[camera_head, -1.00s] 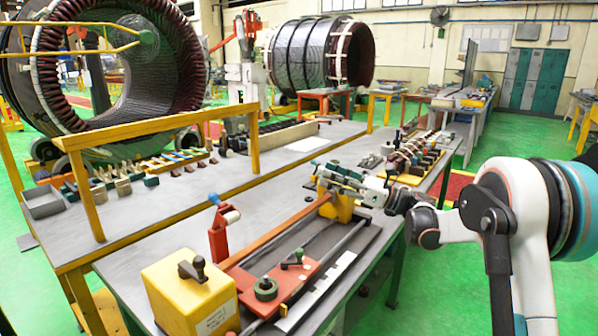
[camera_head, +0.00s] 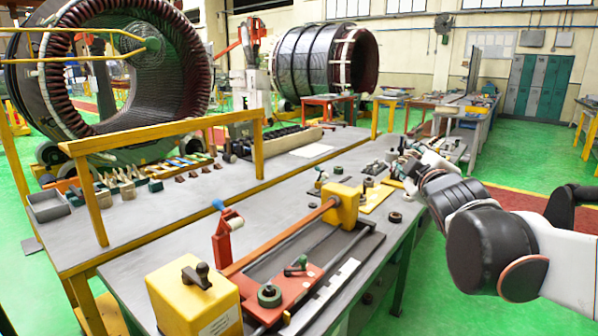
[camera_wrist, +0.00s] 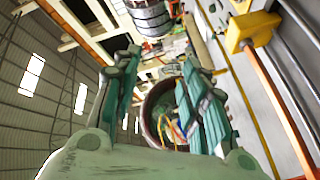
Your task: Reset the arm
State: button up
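My gripper (camera_head: 408,165) is at the end of my arm, above the far right part of the grey workbench (camera_head: 150,262). In the wrist view my gripper (camera_wrist: 158,75) shows two green fingers spread apart. No held object shows between them, only the distant hall and a large stator ring (camera_wrist: 160,108) in the background. In the head view the fingers are small and partly hidden by my wrist.
A winding fixture with a yellow block (camera_head: 342,206), a red plate (camera_head: 290,287) and a near yellow box (camera_head: 195,297) stands on the bench. A yellow plate (camera_head: 375,196) lies under my gripper. Small blocks (camera_head: 125,186) line the left bench. Large stators stand behind.

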jog(key=s+a+f+m+g, duration=0.1)
jog(key=s+f+m+g, duration=0.2)
jog(key=s+f, duration=0.5)
jog(key=s+a+f+m+g+y, duration=0.1)
jog(key=s+f+m+g, duration=0.3)
jog(key=s+f, duration=0.4)
jog(key=s+a+f+m+g, duration=0.2)
jog(key=s+f, duration=0.6)
jog(key=s, duration=0.4)
jog(key=shift+s+a+m+g+y, duration=0.35)
jog(key=shift+m+g, duration=0.35)
jog(key=shift+m, duration=0.3)
jog(key=shift+r, duration=0.1)
